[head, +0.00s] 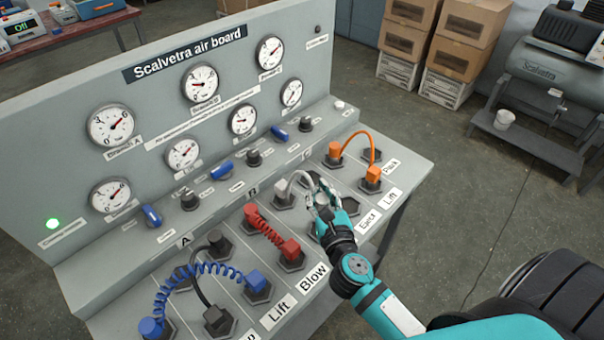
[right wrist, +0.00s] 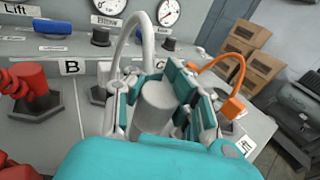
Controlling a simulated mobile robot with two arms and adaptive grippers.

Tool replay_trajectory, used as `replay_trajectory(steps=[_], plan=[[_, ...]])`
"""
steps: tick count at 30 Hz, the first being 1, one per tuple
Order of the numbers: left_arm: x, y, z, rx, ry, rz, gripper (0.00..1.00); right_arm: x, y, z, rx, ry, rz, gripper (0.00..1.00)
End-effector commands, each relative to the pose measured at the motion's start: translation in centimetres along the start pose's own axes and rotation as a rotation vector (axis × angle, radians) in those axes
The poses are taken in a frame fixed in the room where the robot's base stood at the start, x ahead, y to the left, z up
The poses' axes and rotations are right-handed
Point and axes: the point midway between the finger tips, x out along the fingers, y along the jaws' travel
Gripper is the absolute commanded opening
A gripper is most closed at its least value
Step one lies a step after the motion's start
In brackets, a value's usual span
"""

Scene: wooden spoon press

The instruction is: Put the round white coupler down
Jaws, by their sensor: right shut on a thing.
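The round white coupler (right wrist: 155,105) sits between the fingers of my right gripper (right wrist: 168,100). In the head view my right gripper (head: 322,200) is shut on it over the right part of the board's sloped panel. A white hose (right wrist: 140,35) arcs from the held coupler to its other end (head: 284,194), which stands at a dark socket. I cannot tell whether the held coupler touches a socket. My left gripper is not in view.
An orange hose (head: 372,143) with two couplers stands behind and right of my right gripper. A red coiled hose (head: 270,230) is to its left. Blue (head: 205,268) and black (head: 196,275) hoses lie farther left. An empty socket (head: 350,205) is just right of my fingers.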

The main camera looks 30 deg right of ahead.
Motion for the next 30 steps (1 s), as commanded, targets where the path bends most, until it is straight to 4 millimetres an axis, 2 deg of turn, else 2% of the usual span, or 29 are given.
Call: replay_trajectory(steps=[3,7,15,21,29,30], plan=[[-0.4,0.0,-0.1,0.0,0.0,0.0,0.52,0.4,1.3,0.3,-0.014,0.006,0.011,0.0],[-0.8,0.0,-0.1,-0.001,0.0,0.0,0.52,2.4,1.3,0.3,-0.019,0.008,0.012,0.0],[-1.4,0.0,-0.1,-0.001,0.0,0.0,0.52,9.5,-0.3,0.1,-0.02,0.006,0.012,0.0],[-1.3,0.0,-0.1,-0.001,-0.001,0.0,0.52,13.7,-1.2,-0.1,-0.017,0.008,0.012,0.0],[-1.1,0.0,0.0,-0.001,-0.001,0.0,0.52,16.1,-1.6,-0.2,-0.016,0.008,0.012,0.0],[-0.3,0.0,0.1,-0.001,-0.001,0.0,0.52,16.1,-1.6,-1.5,-0.017,0.012,0.013,0.0]])
